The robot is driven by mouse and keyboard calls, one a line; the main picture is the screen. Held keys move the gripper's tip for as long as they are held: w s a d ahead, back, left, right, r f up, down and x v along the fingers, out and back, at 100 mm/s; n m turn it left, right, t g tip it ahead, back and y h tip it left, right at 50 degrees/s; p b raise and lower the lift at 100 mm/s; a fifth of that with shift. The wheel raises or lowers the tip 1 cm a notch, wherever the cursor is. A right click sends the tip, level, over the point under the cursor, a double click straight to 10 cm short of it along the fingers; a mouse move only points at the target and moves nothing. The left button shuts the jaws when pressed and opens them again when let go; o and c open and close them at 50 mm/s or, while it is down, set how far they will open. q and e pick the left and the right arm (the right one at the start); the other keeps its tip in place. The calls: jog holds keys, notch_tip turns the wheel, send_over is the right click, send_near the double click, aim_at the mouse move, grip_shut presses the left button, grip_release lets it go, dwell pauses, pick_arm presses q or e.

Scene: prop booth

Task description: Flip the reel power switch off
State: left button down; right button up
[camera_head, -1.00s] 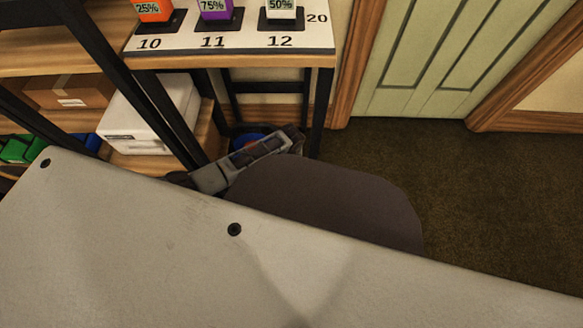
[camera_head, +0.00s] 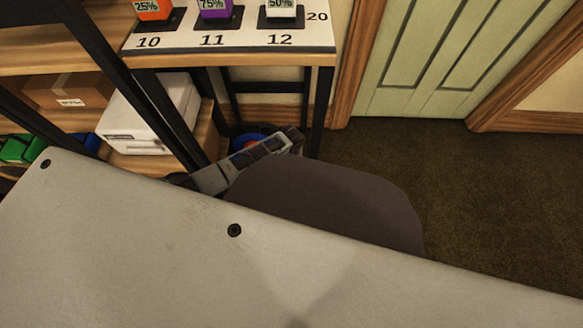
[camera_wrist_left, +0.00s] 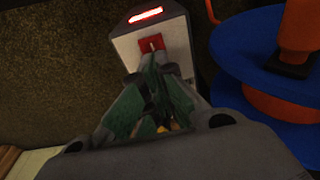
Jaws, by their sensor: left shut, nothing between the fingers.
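The power switch (camera_wrist_left: 146,44) is a small red plate with a pale lever on a light grey box (camera_wrist_left: 127,46) in the left wrist view. A lit red strip (camera_wrist_left: 146,15) glows above it on the box. My left gripper (camera_wrist_left: 151,63) is shut and empty, its tips right at the lower edge of the switch. I cannot tell whether they touch the lever. The blue cable reel (camera_wrist_left: 236,50) with orange parts stands to the right of the box. In the head view only a bit of the reel (camera_head: 243,135) shows behind my arm; the switch is hidden there. My right gripper is out of view.
A wooden table (camera_head: 325,60) with black legs and numbered props stands close to the reel. Shelves with a white box (camera_head: 125,120) and a cardboard box (camera_head: 70,91) are at left. Dark carpet (camera_head: 480,195) is clear towards the green door (camera_head: 425,60).

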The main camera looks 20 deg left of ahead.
pick_arm(q)
jog(key=shift+f, duration=0.35)
dwell(0.4)
